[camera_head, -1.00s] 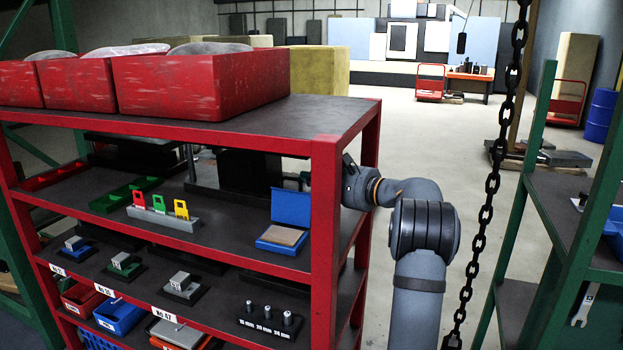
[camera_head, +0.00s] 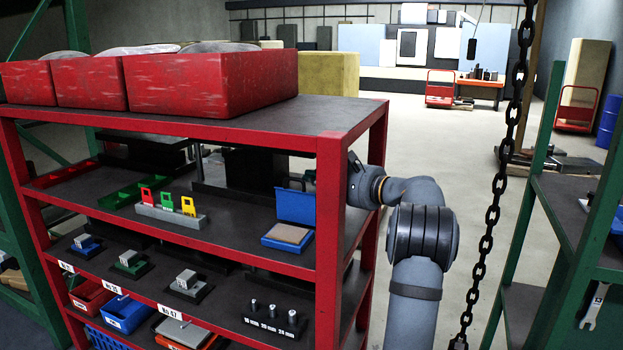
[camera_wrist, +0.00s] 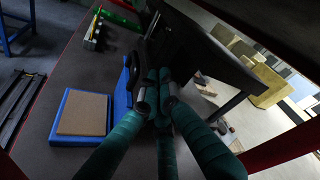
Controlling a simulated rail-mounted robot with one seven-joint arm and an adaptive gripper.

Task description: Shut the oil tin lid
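The oil tin is a shallow blue box with a tan top surface (camera_head: 286,236) on the middle shelf, by the right front post. Its blue lid (camera_head: 296,206) stands open, upright along the tin's back edge. In the wrist view the tin (camera_wrist: 58,134) lies flat at the left, and the lid (camera_wrist: 122,97) is seen nearly edge-on, partly covered by my gripper. My gripper (camera_wrist: 158,76) has teal fingers that come together at their tips, with nothing seen between them. It is beside the lid, on the side away from the tin; contact cannot be told. The post hides the gripper in the head view.
The red rack's right post (camera_head: 330,240) stands between the head camera and my gripper. Dark press-like equipment (camera_wrist: 205,50) is close beyond the gripper. A grey holder with coloured tags (camera_head: 170,216) stands left of the tin. A chain (camera_head: 495,190) hangs right of my arm.

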